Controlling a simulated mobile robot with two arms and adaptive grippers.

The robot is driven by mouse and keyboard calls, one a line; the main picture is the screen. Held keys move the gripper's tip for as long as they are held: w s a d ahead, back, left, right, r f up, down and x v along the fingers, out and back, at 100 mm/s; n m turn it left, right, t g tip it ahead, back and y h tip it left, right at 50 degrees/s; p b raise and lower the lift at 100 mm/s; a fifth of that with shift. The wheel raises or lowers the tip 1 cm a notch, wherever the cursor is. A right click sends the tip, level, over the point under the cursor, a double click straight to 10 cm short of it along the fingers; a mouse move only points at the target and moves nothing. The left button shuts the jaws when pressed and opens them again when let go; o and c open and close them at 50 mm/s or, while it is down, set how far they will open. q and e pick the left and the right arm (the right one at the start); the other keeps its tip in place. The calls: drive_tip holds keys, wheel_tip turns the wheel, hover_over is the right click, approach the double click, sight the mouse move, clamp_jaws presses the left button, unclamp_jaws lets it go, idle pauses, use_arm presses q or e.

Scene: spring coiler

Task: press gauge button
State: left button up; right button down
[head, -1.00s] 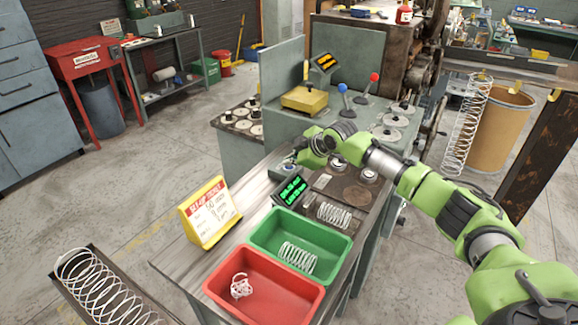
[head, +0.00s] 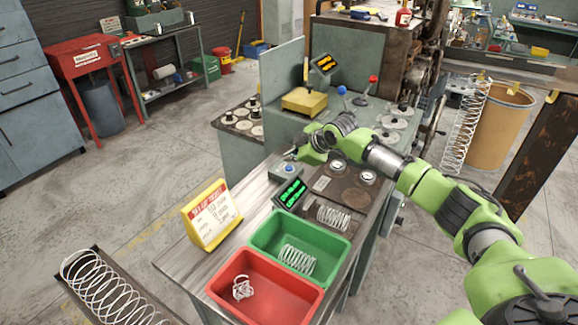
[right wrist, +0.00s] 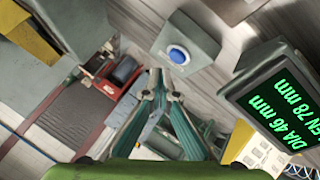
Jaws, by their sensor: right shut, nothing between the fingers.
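The gauge button (head: 289,169) is a blue round button on a small grey box at the bench's left edge. In the right wrist view the blue button (right wrist: 178,55) shows whole, with nothing covering it. My right gripper (head: 289,156) is shut and empty, its fingertips just behind and above the button in the head view. In the right wrist view the closed fingers (right wrist: 158,82) appear below the button and apart from it. The gauge display (head: 290,194) beside it is lit green; the right wrist view shows "DIA 46 mm" and "78 mm" on the display (right wrist: 275,98). My left gripper is not in view.
A spring (head: 333,217) lies on the dark plate right of the display. A green bin (head: 333,240) and a red bin (head: 305,304), each holding a spring, stand in front. A yellow-framed sign (head: 212,214) stands left. Two levers rise from the machine behind.

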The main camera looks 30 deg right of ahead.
sight(291, 169)
wheel_tip(291, 169, up, 4)
drive_tip(key=p, duration=0.3)
drive_tip(key=shift+r, duration=0.15)
idle(0.6)
